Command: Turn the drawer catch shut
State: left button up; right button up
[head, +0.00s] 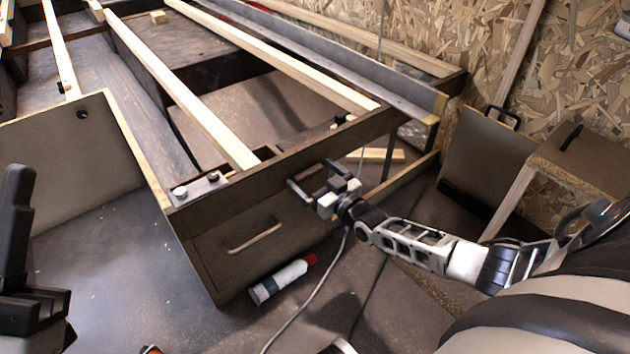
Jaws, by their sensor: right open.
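The drawer (215,262) is a dark wooden front with a pale bar handle (253,238), set in the end of a low wooden frame. It looks closed. My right gripper (303,181) is open at the upper right part of this front, its fingers pointing left along the frame's end board. I cannot make out the drawer catch; the fingers and gripper body cover that spot. I cannot tell whether the fingers touch anything. A dark part of my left gripper (18,225) shows at the left edge, away from the drawer; its jaw opening is not clear.
A white tube with a red cap (280,281) lies on the floor below the drawer, beside a grey cable (318,290). Pale slats (185,95) span the frame (290,150). A metal plate with bolts (200,188) sits on its corner.

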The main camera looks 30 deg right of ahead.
jog(key=shift+w, duration=0.1)
jog(key=c, duration=1)
